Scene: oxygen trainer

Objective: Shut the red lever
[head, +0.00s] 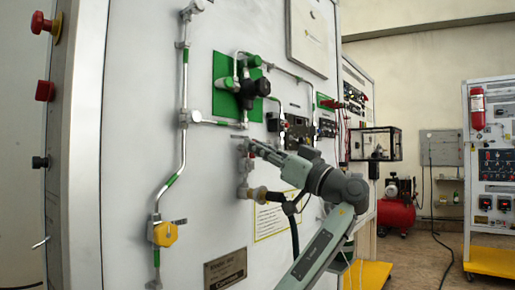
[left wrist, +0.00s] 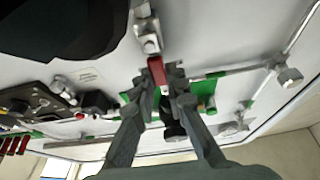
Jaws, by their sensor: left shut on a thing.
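The red lever (left wrist: 157,71) shows in the left wrist view as a short red bar beside a metal valve fitting (left wrist: 149,38) on the pale panel. My left gripper (left wrist: 167,74) has its two grey fingertips at the lever, shut on it. In the head view my left gripper (head: 246,147) reaches to the panel from the right, below the green plate. The lever is mostly hidden there behind the fingers, and its exact angle is hard to tell. My right gripper is in neither view.
A black knob on a green plate (head: 222,70) sits just above the gripper. Metal pipes and a yellow valve (head: 165,234) are to the left. Free floor lies to the right, near a red compressor (head: 396,213).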

